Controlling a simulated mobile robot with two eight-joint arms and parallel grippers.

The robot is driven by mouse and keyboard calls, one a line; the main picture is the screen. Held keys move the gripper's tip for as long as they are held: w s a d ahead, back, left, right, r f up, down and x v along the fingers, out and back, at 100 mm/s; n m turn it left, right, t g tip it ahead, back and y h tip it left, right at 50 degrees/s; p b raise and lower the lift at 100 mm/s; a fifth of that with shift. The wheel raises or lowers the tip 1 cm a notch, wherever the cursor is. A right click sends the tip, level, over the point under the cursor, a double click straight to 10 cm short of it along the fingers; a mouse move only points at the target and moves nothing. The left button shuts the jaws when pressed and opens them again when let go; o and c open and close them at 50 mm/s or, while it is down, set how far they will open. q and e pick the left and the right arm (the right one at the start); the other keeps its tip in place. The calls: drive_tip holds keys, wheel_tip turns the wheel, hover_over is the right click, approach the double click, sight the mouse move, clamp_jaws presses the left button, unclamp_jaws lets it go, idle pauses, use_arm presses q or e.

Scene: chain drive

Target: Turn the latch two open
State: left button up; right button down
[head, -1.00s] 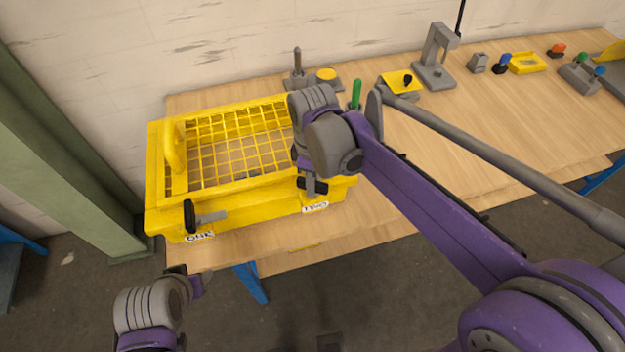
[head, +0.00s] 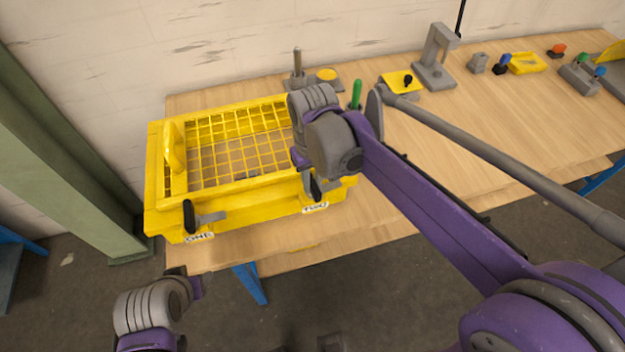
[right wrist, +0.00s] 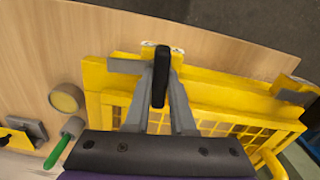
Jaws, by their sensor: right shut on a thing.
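The yellow box (head: 165,215) with a mesh lid (head: 240,150) stands at the left of the bench. Latch two (head: 316,188), on its front above the label TWO (head: 315,207), has a black handle that stands almost upright and a grey bar pointing right. My right gripper (right wrist: 160,95) is shut on the black handle (right wrist: 160,72), one finger on each side; the grey bar (right wrist: 125,66) points left in the right wrist view. In the head view its fingers are mostly hidden by the wrist. My left gripper (head: 190,280) is low in front of the box, its fingers unclear.
Latch one (head: 189,216) has an upright black handle and a grey bar pointing right. A green-handled tool (head: 355,95) and a grey stand with a post (head: 298,75) are behind my right wrist. The bench (head: 480,130) is clear in the middle right.

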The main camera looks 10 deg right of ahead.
sight(313, 182)
drive_tip(key=shift+m, duration=0.5)
idle(0.3)
drive_tip(key=c, duration=0.8)
unclamp_jaws()
drive_tip(key=shift+o, duration=0.2)
drive_tip(key=shift+r, duration=0.15)
wheel_tip(313, 182, up, 11)
drive_tip(key=shift+f+p, duration=0.2)
drive_tip(key=shift+p, duration=0.15)
drive_tip(key=s+d+f+t, duration=0.2)
drive_tip(key=s+d+f, duration=0.1)
drive_tip(key=s+f, duration=0.3)
drive_tip(key=s+d+f+t, duration=0.3)
drive_tip(key=s+f, duration=0.4)
drive_tip(key=f, duration=0.2)
drive_tip(key=shift+s+d+m, duration=0.3)
drive_tip(key=shift+d, duration=0.05)
